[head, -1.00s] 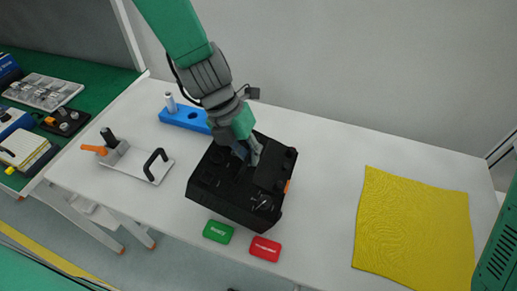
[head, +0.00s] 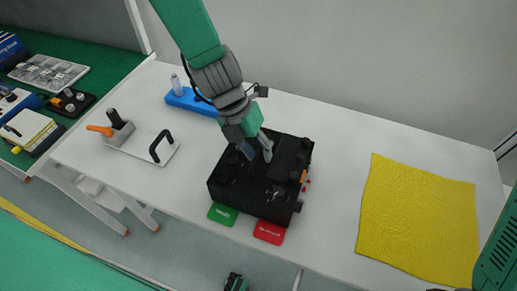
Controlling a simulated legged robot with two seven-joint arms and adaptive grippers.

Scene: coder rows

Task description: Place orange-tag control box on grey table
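The black control box (head: 232,190) with an orange tag (head: 303,176) on its right side is over the middle of the pale grey table (head: 335,215). Its lower edge overlaps a green tag and a red tag in the picture; I cannot tell whether it is lifted clear of the table. My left gripper (head: 262,151) reaches down onto the top of the box, its fingers pinching a part of it; the exact contact is hidden. Only a green link of my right arm shows at the right edge; its gripper is out of view.
The green tag (head: 222,214) and red tag (head: 269,232) lie by the front edge. A yellow mat (head: 418,222) covers the right. A blue block (head: 190,101) and a white plate with a black handle (head: 160,147) are left. A cluttered green table (head: 100,68) stands far left.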

